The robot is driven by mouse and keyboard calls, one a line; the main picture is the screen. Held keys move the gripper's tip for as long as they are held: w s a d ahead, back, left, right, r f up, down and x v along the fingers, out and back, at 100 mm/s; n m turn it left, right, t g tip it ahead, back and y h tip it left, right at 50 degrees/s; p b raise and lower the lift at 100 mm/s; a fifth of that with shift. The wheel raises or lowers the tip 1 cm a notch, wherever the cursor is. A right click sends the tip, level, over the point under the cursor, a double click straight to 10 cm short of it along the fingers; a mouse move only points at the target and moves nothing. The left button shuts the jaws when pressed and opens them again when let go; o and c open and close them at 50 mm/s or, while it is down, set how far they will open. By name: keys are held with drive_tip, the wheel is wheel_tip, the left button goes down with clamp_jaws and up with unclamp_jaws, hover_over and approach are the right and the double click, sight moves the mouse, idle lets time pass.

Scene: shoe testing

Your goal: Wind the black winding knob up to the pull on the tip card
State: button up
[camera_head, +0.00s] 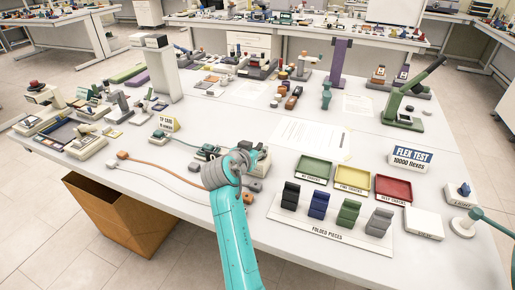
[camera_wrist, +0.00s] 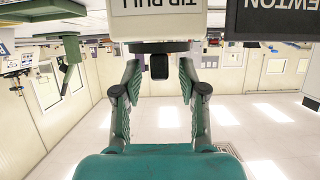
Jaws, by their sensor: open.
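In the wrist view, which appears upside down, my gripper (camera_wrist: 158,74) is open. Its two fingers stand on either side of a black knob (camera_wrist: 159,67), with a visible gap on each side. The knob sticks out from a dark round plate under a pale housing (camera_wrist: 158,22) lettered "TIP PULL". A dark panel lettered "NEWTON" (camera_wrist: 277,20) is beside it. In the head view, my arm hides the fingers and the knob.
A beige device (camera_head: 262,163) stands close behind my wrist. Green (camera_head: 314,168), yellow and red trays and a rack of folded pieces (camera_head: 330,232) lie to the right. An orange cable (camera_head: 160,172) runs to the left. An open brown box (camera_head: 120,215) stands below the table's front edge.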

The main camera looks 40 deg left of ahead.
drive_tip(key=shift+w+a+f, duration=0.15)
drive_tip(key=shift+w+f, duration=0.1)
drive_tip(key=shift+w, duration=0.35)
clamp_jaws()
drive_tip(key=shift+a, duration=0.1)
drive_tip(key=m+h, duration=0.3)
drive_tip(key=h, duration=0.1)
drive_tip(key=shift+a+m, duration=0.1)
drive_tip(key=shift+m, duration=0.3)
drive_tip(key=shift+m+h, duration=1.5)
drive_tip(key=shift+h, duration=0.4)
drive_tip(key=shift+m+g+h, duration=0.8)
drive_tip(key=shift+m+h, duration=0.3)
drive_tip(key=shift+h, duration=0.1)
